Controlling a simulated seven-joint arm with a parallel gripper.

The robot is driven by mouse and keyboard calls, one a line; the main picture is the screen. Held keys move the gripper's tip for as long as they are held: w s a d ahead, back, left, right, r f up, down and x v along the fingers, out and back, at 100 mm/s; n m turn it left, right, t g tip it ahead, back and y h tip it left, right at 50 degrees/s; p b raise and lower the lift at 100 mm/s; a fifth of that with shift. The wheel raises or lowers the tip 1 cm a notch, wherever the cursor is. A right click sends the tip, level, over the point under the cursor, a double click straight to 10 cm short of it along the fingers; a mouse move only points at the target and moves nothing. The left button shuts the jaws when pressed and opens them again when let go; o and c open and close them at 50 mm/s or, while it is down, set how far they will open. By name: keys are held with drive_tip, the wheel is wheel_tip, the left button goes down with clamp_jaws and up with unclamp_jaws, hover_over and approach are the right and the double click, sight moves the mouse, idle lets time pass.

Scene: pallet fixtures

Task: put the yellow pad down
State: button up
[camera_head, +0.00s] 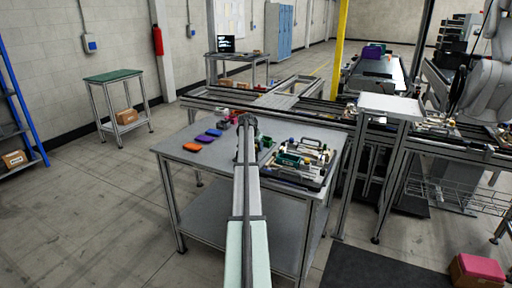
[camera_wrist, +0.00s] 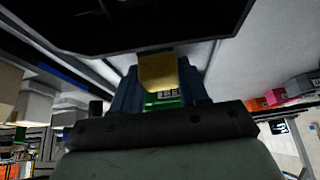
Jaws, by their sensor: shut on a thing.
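The yellow pad (camera_wrist: 158,72) is between the two bluish fingers of my gripper (camera_wrist: 158,82) in the wrist view, and the fingers are shut on it. A dark surface fills the top of that view close to the pad; I cannot tell whether the pad touches it. In the head view my arm reaches over the grey table (camera_head: 180,150), with my gripper (camera_head: 247,124) near the table's far side. The pad is hidden there behind my arm.
The table's front left is clear.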

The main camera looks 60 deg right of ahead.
drive_tip(key=o, duration=0.9)
drive_tip(key=shift+f, duration=0.1)
drive_tip(key=shift+o, duration=0.2)
drive_tip(key=v, duration=1.2)
